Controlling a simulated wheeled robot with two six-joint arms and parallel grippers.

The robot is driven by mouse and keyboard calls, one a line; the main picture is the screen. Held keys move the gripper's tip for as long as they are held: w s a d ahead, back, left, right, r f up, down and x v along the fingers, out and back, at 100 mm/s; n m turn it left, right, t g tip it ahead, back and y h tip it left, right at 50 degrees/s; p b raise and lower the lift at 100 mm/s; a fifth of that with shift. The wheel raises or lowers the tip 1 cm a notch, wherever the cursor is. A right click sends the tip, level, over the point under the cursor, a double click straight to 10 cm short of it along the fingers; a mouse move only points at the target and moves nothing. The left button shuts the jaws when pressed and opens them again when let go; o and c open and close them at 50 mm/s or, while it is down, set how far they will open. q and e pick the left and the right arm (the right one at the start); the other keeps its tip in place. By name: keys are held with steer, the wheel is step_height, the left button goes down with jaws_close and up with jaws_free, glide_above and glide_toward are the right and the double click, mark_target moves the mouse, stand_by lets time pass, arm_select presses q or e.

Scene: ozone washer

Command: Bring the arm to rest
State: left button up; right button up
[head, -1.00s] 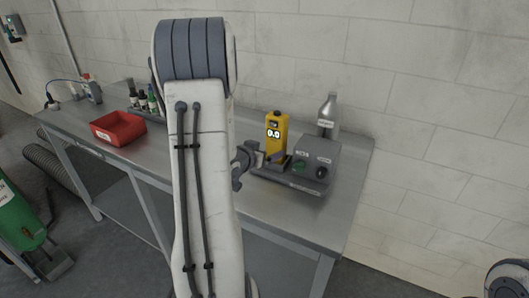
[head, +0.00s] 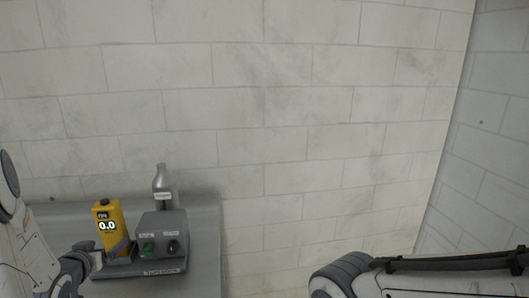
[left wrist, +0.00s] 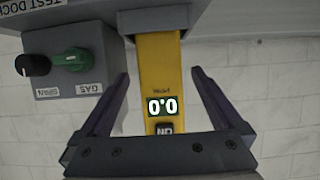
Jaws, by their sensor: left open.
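The yellow gas detector (head: 109,220) stands upright in the grey test dock (head: 160,240), its display reading 0.0. My left gripper (head: 88,262) is at the lower left of the head view, beside the detector. In the left wrist view its two dark fingers are spread apart, one on each side of the yellow detector (left wrist: 160,75), with visible gaps on both sides. The gripper is open and holds nothing. My right arm shows at the lower right of the head view, but its gripper is out of frame.
The dock has a green knob (head: 148,247) and a black knob (head: 172,247). A silver gas bottle (head: 161,184) stands behind it. The metal bench (head: 205,250) ends right of the dock. The block wall (head: 300,130) fills the background.

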arm_select(q)
steer(key=p+x, duration=0.1)
steer(key=x, duration=0.8)
steer(key=shift+w+r, duration=0.1)
steer(key=shift+w, duration=0.15)
step_height(320, 180, up, 2)
steer(key=shift+s+r, duration=0.15)
steer(key=shift+r, duration=0.55)
steer(key=shift+f, duration=0.15)
